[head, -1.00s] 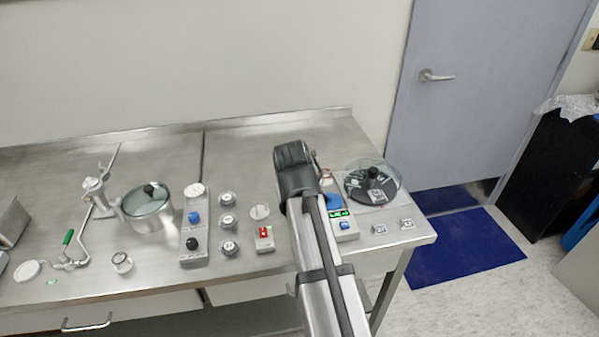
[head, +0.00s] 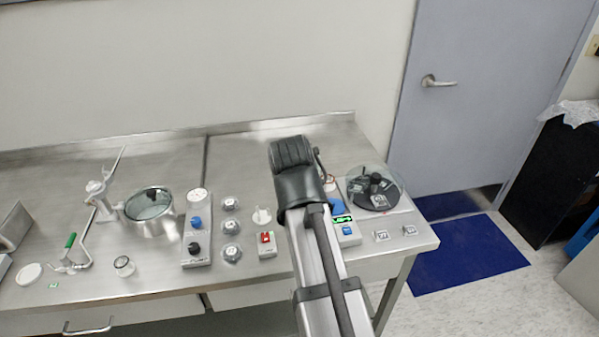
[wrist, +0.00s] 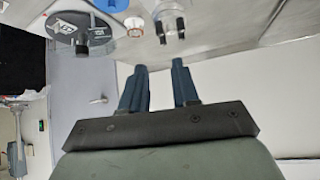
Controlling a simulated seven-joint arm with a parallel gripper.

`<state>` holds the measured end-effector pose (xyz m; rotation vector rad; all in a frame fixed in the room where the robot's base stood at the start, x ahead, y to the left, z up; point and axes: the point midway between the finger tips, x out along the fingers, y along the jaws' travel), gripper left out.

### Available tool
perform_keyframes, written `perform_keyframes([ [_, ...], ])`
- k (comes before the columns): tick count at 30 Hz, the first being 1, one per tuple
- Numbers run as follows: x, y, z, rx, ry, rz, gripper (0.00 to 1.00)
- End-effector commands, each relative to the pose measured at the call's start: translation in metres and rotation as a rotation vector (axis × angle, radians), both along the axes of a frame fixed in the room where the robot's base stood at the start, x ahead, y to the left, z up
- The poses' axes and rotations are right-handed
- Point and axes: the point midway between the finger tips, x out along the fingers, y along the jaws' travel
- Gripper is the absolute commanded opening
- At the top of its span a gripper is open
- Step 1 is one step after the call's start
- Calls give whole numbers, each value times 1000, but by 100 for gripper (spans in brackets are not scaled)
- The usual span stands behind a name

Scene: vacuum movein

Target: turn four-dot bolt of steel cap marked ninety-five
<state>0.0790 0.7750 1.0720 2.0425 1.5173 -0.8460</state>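Several small grey steel caps stand in a column on the bench, the top one (head: 231,203), the middle one (head: 231,227) and the bottom one (head: 232,252). Their markings, dots and bolts are too small to read. My gripper shows in the wrist view (wrist: 160,67) with its two blue fingers apart and nothing between them. In the head view the dark end of my arm is above the bench, right of the caps, and hides its fingers. A grey disc (wrist: 72,36) with dark raised parts and pale labels shows in the wrist view, clear of the fingers.
A pump control box (head: 196,228) stands left of the caps. A red-switch box (head: 266,244) and white dial (head: 262,217) are to their right. A glass-lidded pot (head: 150,212) is further left. A clear dome (head: 389,177) and two small tags (head: 381,236) are at the right.

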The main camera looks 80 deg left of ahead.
Motion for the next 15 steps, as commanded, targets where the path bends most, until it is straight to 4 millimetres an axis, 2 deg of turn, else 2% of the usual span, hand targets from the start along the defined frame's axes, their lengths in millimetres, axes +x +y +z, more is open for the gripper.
perform_keyframes([
  [3,8,0,0,0,1,-11,41],
  [5,18,2,2,2,0,-23,41],
  [8,32,24,12,5,0,-41,41],
  [12,48,68,30,6,14,-57,41],
  [15,55,94,38,-22,37,-67,41],
])
